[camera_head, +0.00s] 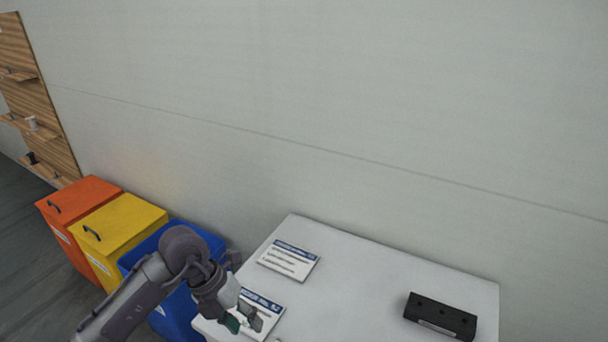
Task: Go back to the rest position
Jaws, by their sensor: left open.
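My left arm comes in from the lower left, and its gripper (248,320) hangs over the left front part of a white table (370,267). The gripper is open, and I see nothing held between its fingers. It partly covers a printed card (268,308) with a blue header. I cannot tell whether the fingers touch the card or the table. My right gripper is not in view.
A second card (290,259) and a black block with holes (440,316) lie on the table. Blue (178,317), yellow (119,229) and orange (80,200) bins stand left of it. A wooden shelf board (32,85) is far left. A grey wall runs behind.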

